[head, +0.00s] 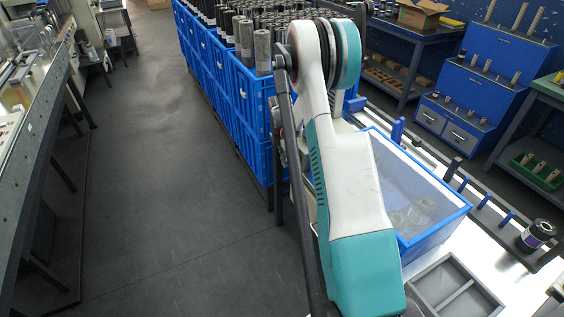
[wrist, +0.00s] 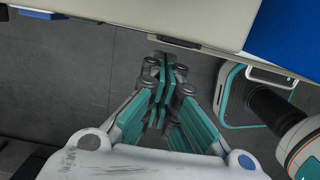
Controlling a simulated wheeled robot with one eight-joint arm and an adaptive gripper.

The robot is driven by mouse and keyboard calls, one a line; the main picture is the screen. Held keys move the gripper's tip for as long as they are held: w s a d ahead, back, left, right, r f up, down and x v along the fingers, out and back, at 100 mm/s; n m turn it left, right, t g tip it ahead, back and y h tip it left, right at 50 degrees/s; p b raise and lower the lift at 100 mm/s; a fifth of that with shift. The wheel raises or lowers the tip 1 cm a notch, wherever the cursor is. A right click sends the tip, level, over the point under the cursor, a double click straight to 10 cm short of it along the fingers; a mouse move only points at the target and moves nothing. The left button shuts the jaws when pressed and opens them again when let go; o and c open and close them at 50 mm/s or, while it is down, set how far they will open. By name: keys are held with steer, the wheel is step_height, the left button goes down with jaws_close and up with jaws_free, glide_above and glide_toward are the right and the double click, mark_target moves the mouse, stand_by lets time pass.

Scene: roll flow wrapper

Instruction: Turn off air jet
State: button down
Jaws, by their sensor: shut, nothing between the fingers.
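My gripper (wrist: 166,68) shows in the wrist view with its teal and grey fingers together and nothing between them. Its tips are close to the lower edge of a beige panel (wrist: 185,15). A small dark part (wrist: 174,41) sits at that edge, just beyond the fingertips; I cannot tell whether they touch. In the head view my arm hides part of the machine, and my gripper is not visible.
A blue-framed clear cover (head: 440,225) stands on the bright machine top. Blue crates (head: 250,110) hold dark rolls behind. The floor (head: 150,190) at left is clear.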

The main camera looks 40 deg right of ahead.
steer(key=shift+d, duration=0.25)
steer(key=shift+s, duration=0.1)
steer(key=shift+d+f, duration=0.3)
steer(key=shift+r, duration=0.2)
steer(key=shift+r, duration=0.65)
steer(key=shift+a, duration=0.1)
